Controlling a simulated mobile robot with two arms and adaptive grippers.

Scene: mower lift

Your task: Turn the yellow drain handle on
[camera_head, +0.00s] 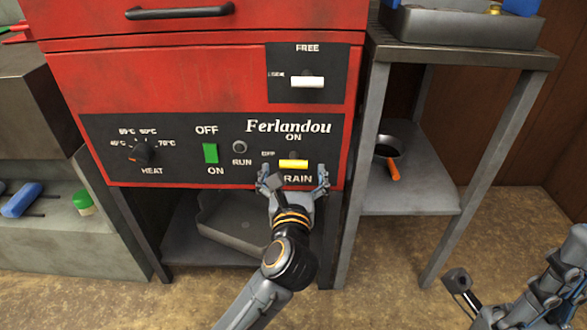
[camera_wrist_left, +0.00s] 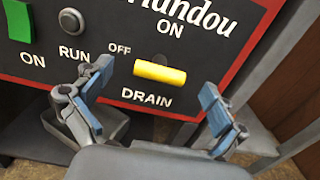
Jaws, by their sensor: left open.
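The yellow drain handle (camera_head: 293,163) is a short bar lying roughly level on the black panel of the red machine. ON is printed above it, OFF to its left and DRAIN below. My left gripper (camera_head: 294,177) is open just in front of the panel, with one finger on each side of the handle and apart from it. In the left wrist view the handle (camera_wrist_left: 160,72) shows between the spread fingers (camera_wrist_left: 155,84), with nothing held. My right gripper (camera_head: 461,286) shows only partly at the lower right, away from the panel; its opening is unclear.
A green switch (camera_head: 211,153), a round RUN button (camera_head: 239,147) and a black heat knob (camera_head: 141,151) sit left of the handle. A white lever (camera_head: 307,82) is above. A grey shelf (camera_head: 408,190) with a pan (camera_head: 387,147) stands close on the right.

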